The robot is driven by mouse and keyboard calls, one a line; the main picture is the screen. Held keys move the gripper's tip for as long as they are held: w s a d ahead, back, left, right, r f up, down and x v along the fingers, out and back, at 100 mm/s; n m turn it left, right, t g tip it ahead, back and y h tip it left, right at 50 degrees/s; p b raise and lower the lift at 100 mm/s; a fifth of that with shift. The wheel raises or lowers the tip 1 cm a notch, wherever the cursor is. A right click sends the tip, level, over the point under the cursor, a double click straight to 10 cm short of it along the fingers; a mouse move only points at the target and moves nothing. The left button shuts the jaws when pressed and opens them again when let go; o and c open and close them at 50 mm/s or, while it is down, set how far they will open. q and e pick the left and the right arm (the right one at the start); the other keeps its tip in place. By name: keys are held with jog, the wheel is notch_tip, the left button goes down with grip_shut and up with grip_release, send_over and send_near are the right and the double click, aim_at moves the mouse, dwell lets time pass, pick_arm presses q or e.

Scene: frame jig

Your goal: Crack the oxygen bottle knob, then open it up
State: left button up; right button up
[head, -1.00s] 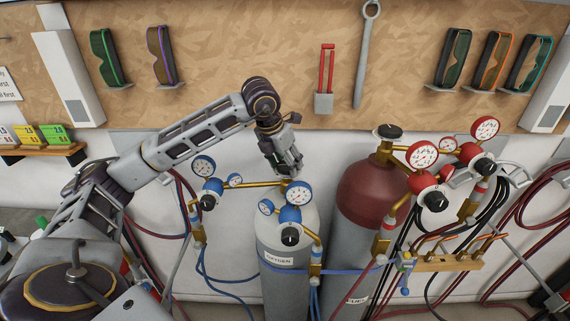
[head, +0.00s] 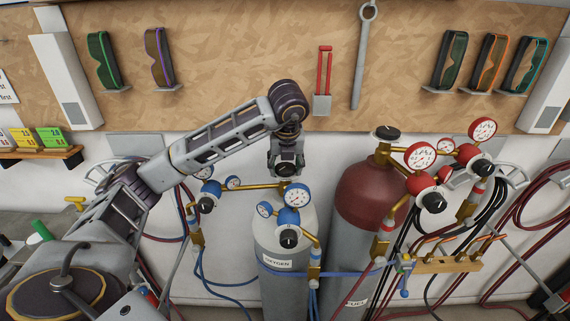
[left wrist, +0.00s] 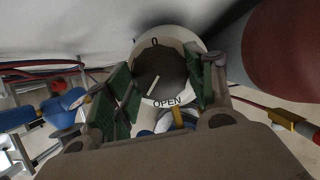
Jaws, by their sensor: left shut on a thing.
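The grey oxygen bottle (head: 285,283) with its "OXYGEN" label stands at the centre of the head view. Its blue regulators and gauges (head: 297,199) sit on brass pipes at the top. My left gripper (head: 287,178) points down over the bottle top and hides the knob there in the head view. In the left wrist view the dark round knob (left wrist: 158,72) carries a pale pointer line, with a "0" and the word "OPEN" on the white dial around it. The green-padded fingers of my left gripper are shut on the knob from both sides. My right gripper is not in view.
The dark red fuel bottle (head: 372,200) stands close to the right, with its black knob (head: 387,133) and red gauges. A blue strap (head: 335,273) crosses the bottles. Hoses hang on both sides. A wrench (head: 362,60) and goggles (head: 455,60) hang on the board behind.

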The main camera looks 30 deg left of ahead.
pick_arm(q)
jog(key=shift+r+n+g+y+p, duration=0.15)
jog(key=shift+n+g+y+p, duration=0.15)
jog(key=shift+n+p, duration=0.5)
jog(key=shift+n, duration=0.4)
jog(key=n+g+p, duration=0.1)
jog(key=n+p, duration=0.1)
jog(key=p, duration=0.1)
jog(key=shift+w+d+y, duration=0.15)
jog(key=shift+y, duration=0.15)
jog(key=shift+n+p, duration=0.7)
jog(key=shift+p, duration=0.1)
jog(key=shift+w+n+g+p, duration=0.1)
jog(key=shift+n+g+p, duration=0.4)
jog(key=shift+n+p, duration=0.55)
jog(key=shift+n+g+y+p, duration=0.3)
jog(key=shift+n+p, duration=0.35)
jog(key=shift+p, duration=0.3)
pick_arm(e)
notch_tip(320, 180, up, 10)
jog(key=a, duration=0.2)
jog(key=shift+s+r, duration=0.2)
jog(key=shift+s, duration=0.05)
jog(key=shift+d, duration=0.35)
